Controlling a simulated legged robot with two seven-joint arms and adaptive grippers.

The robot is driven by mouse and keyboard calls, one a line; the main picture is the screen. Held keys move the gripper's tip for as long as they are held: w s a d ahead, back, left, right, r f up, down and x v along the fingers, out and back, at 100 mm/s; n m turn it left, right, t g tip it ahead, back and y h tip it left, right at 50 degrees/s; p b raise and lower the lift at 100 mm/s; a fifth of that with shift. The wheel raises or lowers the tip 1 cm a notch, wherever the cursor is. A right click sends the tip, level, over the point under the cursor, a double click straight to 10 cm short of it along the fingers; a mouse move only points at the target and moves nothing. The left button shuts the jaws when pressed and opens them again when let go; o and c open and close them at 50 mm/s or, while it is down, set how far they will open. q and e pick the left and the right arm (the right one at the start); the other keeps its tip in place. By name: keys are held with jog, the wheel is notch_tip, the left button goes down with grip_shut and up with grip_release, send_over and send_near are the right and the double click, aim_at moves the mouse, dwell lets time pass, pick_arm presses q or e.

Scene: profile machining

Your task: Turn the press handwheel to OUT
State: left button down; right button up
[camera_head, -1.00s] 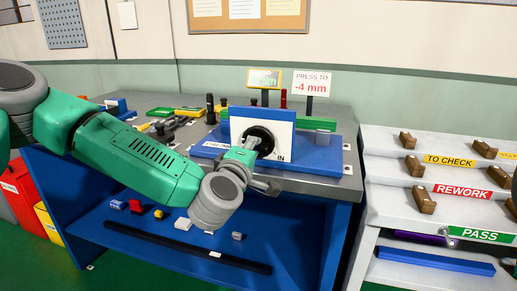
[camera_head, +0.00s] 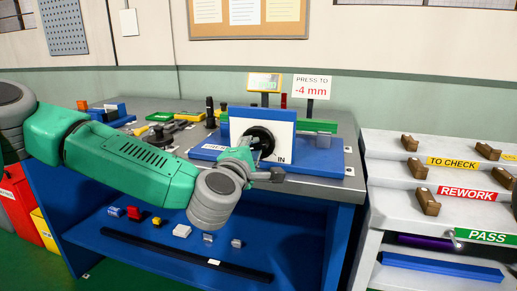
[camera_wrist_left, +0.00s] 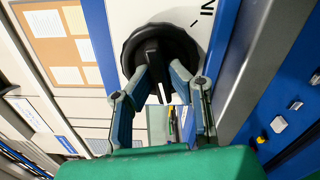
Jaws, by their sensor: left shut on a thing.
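The press handwheel (camera_head: 264,134) is a round black wheel on the white front plate (camera_head: 283,131) of the press. The word IN shows at the plate's lower right; no OUT mark is readable. My left gripper (camera_head: 257,147) reaches the wheel from the front left and covers part of it. In the left wrist view the black handwheel (camera_wrist_left: 141,42) has a raised bar across it, and the fingers of my left gripper (camera_wrist_left: 164,76) are shut on this bar from both sides. My right gripper is out of view.
The press stands on a blue base (camera_head: 330,160) on a grey bench (camera_head: 190,103) with several small parts at the left. A sign (camera_head: 311,87) reads PRESS TO -4 mm; a small display (camera_head: 264,82) beside it is unreadable. A white rack (camera_head: 385,180) stands close at right.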

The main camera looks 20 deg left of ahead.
pick_arm(q)
jog(key=shift+s+f, duration=0.1)
jog(key=shift+f, duration=0.45)
jog(key=n+b, duration=0.3)
jog(key=n, duration=0.1)
jog(key=shift+n, duration=0.3)
jog(key=shift+f+n+b, duration=0.1)
jog(key=shift+n+b, duration=0.5)
jog(key=c, duration=1.4)
grip_release()
jog(key=shift+c, duration=0.2)
jog(key=shift+a+r, duration=0.1)
jog(key=shift+r, duration=0.15)
